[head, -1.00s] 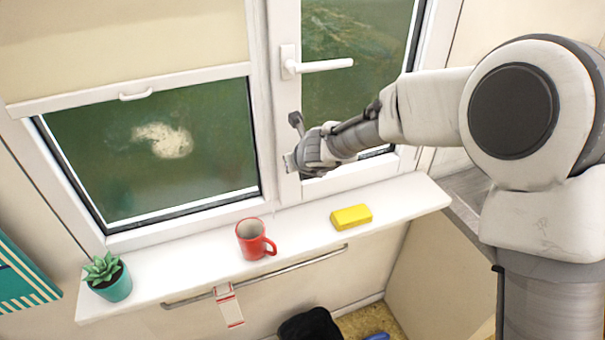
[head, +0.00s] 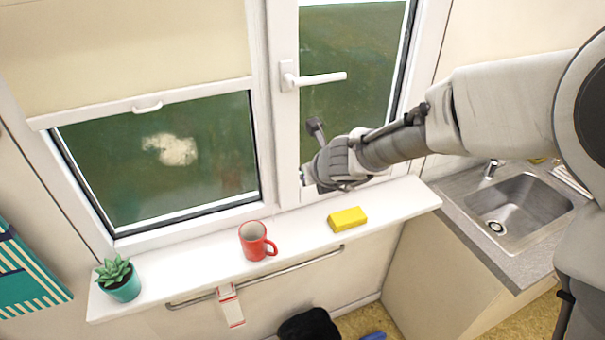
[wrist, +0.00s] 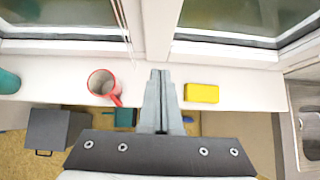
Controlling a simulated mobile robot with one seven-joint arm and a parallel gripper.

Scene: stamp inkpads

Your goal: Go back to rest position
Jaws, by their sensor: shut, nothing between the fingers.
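My gripper (wrist: 158,82) is shut and empty in the wrist view, its fingers together over the white windowsill between the red mug and the yellow sponge. In the head view my gripper (head: 306,176) is in front of the window frame, above the sill, and its fingertips are hard to make out. The red mug (head: 254,243) stands on the sill (head: 190,262), left of and below the gripper. The yellow sponge (head: 347,219) lies on the sill to the right of the mug. Neither touches the gripper.
A potted succulent (head: 119,280) stands at the sill's left end. A white window handle (head: 315,79) sticks out above my gripper. A metal rail (head: 275,272) runs below the sill, with a red-and-white tag hanging. A sink (head: 517,207) is at the right.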

